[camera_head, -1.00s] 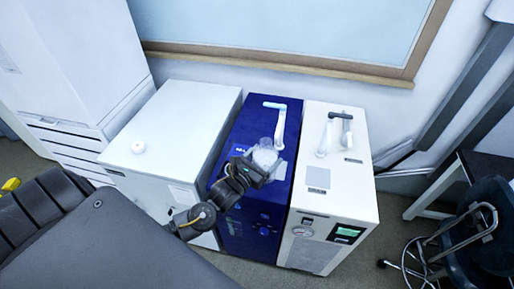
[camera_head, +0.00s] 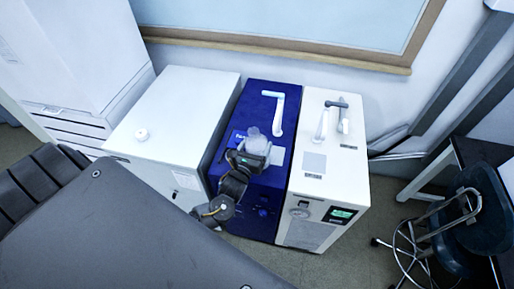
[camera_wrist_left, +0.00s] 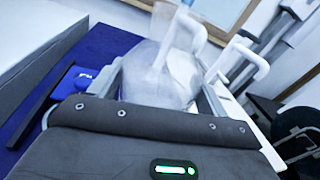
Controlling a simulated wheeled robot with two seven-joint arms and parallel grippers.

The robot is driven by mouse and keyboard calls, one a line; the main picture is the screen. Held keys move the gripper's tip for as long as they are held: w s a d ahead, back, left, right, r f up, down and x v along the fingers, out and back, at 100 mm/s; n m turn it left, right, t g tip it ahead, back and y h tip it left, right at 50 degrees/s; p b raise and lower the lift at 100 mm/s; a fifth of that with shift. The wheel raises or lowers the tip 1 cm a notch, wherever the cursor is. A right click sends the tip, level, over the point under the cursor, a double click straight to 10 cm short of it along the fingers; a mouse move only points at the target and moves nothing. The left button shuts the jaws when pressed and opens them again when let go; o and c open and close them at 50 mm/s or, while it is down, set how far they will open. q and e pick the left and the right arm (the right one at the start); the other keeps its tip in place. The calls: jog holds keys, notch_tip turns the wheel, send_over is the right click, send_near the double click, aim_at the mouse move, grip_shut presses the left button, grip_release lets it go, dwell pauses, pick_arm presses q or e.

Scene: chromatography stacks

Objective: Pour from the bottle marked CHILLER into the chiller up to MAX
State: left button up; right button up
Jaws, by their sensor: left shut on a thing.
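My left gripper (camera_head: 254,158) is shut on a translucent whitish bottle (camera_head: 256,141) and holds it over the top of the blue unit (camera_head: 247,107). In the left wrist view the bottle (camera_wrist_left: 160,75) sits between the two fingers, its narrower part pointing up the picture. No marking on it is readable. A white unit (camera_head: 308,190) with a round gauge and a lit green display stands against the right side of the blue unit. I cannot tell from the labels which unit is the chiller, and no MAX mark is readable. My right gripper is not in view.
A white bent pipe (camera_head: 279,112) rises from the blue unit just right of the bottle. Two more pipes (camera_head: 322,124) stand on the right white unit. A white cabinet (camera_head: 181,105) with a small round cap is at left. A stool (camera_head: 470,205) stands at far right.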

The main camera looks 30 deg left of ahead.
pick_arm(q)
jog(key=shift+a+r+n+b, duration=0.1)
jog(key=shift+a+n+b, duration=0.3)
jog(key=shift+n+b, duration=0.8)
jog(key=shift+r+p, duration=0.15)
jog(key=shift+p, duration=0.15)
jog(key=shift+s+p, duration=0.1)
jog(key=shift+p, duration=0.3)
jog(key=shift+a+n, duration=0.15)
jog(key=shift+n, duration=0.25)
